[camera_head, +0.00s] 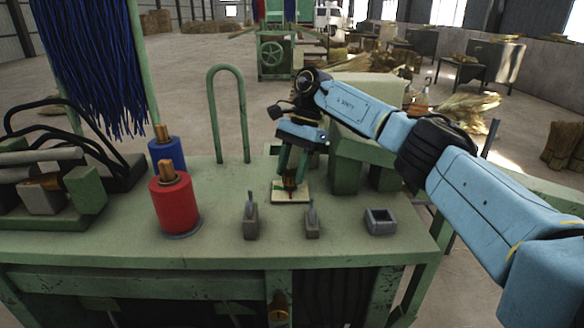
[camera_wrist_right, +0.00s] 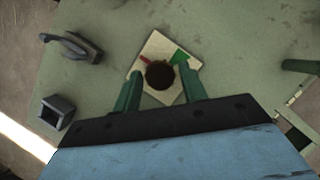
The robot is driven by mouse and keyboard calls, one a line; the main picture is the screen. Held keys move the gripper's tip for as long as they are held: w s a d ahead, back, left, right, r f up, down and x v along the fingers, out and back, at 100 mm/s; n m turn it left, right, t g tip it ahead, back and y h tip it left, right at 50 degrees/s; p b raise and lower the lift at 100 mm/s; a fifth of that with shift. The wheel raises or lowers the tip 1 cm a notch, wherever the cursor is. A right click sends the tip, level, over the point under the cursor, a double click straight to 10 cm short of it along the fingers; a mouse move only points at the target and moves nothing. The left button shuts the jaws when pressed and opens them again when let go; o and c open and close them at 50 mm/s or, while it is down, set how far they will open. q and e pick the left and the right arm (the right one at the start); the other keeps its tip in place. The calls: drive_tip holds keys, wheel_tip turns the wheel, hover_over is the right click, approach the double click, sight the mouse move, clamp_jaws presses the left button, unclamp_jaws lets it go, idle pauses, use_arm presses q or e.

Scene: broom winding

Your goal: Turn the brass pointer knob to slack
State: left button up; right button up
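The brass pointer knob (camera_head: 290,182) stands on a pale square plate (camera_head: 277,197) on the green bench top. In the right wrist view the knob (camera_wrist_right: 159,75) looks dark and round from above. A green patch (camera_wrist_right: 179,57) and a red mark (camera_wrist_right: 146,60) show on the plate beside it; I cannot make out which way the pointer faces. My right gripper (camera_head: 291,170) points down over the plate. Its green fingers (camera_wrist_right: 160,78) are apart, one on each side of the knob, with a small gap showing on both sides. My left gripper is out of view.
Two small grey levers (camera_head: 251,221) (camera_head: 312,220) and a grey square socket (camera_head: 380,221) stand along the front of the bench (camera_head: 225,235). Red (camera_head: 174,205) and blue (camera_head: 167,154) spools stand left. A green hoop (camera_head: 228,115) rises behind; green blocks (camera_head: 360,160) stand right.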

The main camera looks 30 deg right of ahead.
drive_tip(key=shift+o, duration=0.9)
drive_tip(key=shift+r, duration=0.15)
drive_tip(key=p+v, duration=0.2)
drive_tip(key=v, duration=0.9)
drive_tip(key=shift+r, duration=0.35)
drive_tip(key=shift+d, duration=0.15)
